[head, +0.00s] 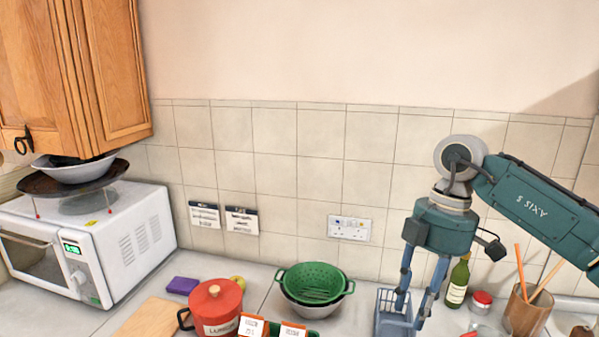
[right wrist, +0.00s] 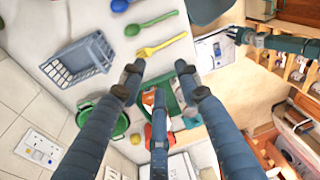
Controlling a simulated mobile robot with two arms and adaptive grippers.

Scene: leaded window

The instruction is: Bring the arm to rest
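My right gripper (head: 411,306) hangs pointing down from its teal arm at the right of the head view, in front of the blue-grey basket (head: 384,327). The basket (right wrist: 72,68) lies to the left of the fingers there. What looks like my left gripper (right wrist: 243,36) shows small at the upper right of the right wrist view; its fingers are too small to read. It is not in the head view.
A green colander (head: 312,281), red pot (head: 216,305), green bottle (head: 457,282) and brown utensil holder (head: 526,312) stand on the worktop. A white microwave (head: 135,245) is at the left. A yellow fork (right wrist: 160,46) and green spoon (right wrist: 150,22) lie near the fingers.

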